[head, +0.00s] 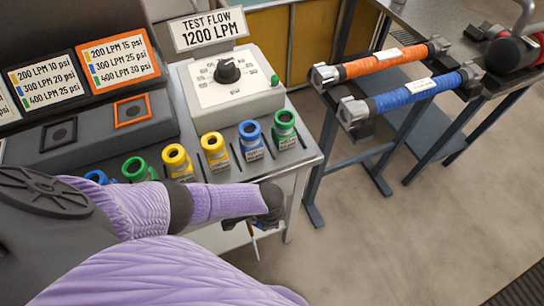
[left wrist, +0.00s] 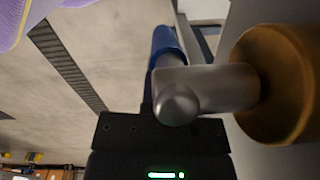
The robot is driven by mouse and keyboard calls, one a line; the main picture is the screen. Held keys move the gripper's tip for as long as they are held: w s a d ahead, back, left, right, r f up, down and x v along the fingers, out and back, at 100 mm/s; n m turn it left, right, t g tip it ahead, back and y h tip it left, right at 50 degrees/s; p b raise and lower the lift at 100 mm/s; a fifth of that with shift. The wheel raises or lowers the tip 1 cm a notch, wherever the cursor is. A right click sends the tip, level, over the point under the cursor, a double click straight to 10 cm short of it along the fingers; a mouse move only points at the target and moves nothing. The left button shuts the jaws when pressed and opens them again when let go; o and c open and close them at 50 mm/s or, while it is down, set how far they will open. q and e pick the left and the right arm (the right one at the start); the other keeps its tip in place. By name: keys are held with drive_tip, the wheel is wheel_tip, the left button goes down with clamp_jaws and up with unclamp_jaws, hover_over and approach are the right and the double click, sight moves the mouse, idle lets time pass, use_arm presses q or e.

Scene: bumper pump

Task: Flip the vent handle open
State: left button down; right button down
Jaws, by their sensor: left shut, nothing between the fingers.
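In the left wrist view a grey metal elbow (left wrist: 180,95) joins a round brown-orange body (left wrist: 275,85). A blue sleeve (left wrist: 165,44) extends from the elbow; this looks like the vent handle. My left gripper (head: 268,214) is shut and empty beside the front edge of the bench in the head view. Its dark body with a green light also shows at the bottom of the left wrist view, close to the elbow. The elbow hides part of it, so I cannot tell if they touch. The vent handle is not visible in the head view. My right gripper is not in view.
A bench (head: 312,158) carries a test flow box (head: 222,90) with a black knob and a row of coloured fittings (head: 215,150). Orange (head: 385,62) and blue (head: 420,90) hoses lie on a stand at the right. The floor (head: 400,230) in front is clear.

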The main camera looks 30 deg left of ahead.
use_arm(q)
drive_tip(key=shift+s+a+f+g+y+b, duration=0.2)
drive_tip(key=shift+f+g+y+b, duration=0.15)
drive_tip(key=shift+g, duration=0.25)
drive_tip(key=shift+s+a+f+g+y+b, duration=0.2)
drive_tip(key=shift+s+g+y+b, duration=0.15)
drive_tip(key=shift+g+y, duration=0.3)
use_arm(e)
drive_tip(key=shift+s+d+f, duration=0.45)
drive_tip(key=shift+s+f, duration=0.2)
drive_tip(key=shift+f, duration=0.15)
use_arm(q)
drive_tip(key=shift+r, duration=0.1)
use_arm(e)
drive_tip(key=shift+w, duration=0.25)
